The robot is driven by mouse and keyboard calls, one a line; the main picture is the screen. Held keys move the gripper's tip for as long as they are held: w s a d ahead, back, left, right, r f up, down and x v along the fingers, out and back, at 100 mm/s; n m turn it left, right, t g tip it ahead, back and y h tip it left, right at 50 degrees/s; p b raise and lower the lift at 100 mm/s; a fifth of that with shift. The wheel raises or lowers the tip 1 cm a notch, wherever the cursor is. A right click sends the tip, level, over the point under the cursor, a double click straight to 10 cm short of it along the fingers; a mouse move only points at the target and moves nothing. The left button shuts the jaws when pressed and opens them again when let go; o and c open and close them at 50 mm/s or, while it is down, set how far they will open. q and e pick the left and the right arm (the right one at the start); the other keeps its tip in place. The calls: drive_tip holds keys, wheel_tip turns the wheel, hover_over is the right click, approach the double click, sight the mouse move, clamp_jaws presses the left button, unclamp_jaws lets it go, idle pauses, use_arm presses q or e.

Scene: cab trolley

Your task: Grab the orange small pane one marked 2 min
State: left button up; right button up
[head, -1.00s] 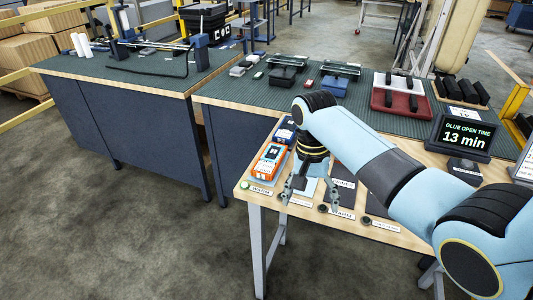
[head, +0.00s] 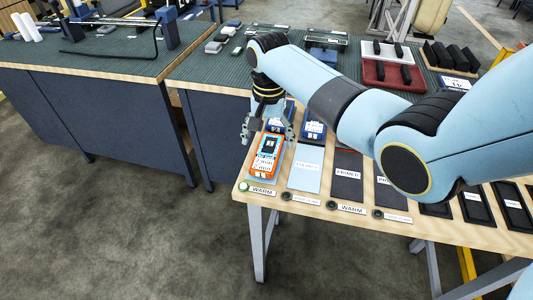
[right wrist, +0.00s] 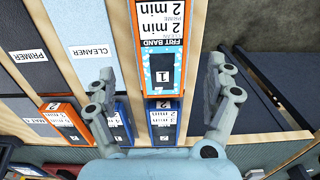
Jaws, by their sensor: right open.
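The orange box (head: 264,155) marked 2 min stands at the left end of the wooden bench, behind a WARM label. My right gripper (head: 268,128) is open over the far end of this box. In the right wrist view its fingers (right wrist: 162,75) are spread to either side of the box, with gaps and no visible contact. My left gripper is not in view.
Behind the orange box stands a blue box (right wrist: 162,118), with another orange-edged box (right wrist: 62,120) to the left in the right wrist view. A light blue CLEANER pad (head: 305,172) and dark PRIMER pad (head: 347,178) lie to the right. Open floor (head: 120,230) lies to the left.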

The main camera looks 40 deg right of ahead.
sight(268, 151)
wheel_tip(268, 151, down, 5)
drive_tip(key=shift+w+a+f+b, duration=0.1)
drive_tip(key=shift+b, duration=0.2)
drive_tip(key=shift+c, duration=0.7)
drive_tip(key=c, duration=0.5)
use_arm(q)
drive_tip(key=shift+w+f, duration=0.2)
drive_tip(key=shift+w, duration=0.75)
use_arm(e)
drive_tip(key=c, duration=0.9)
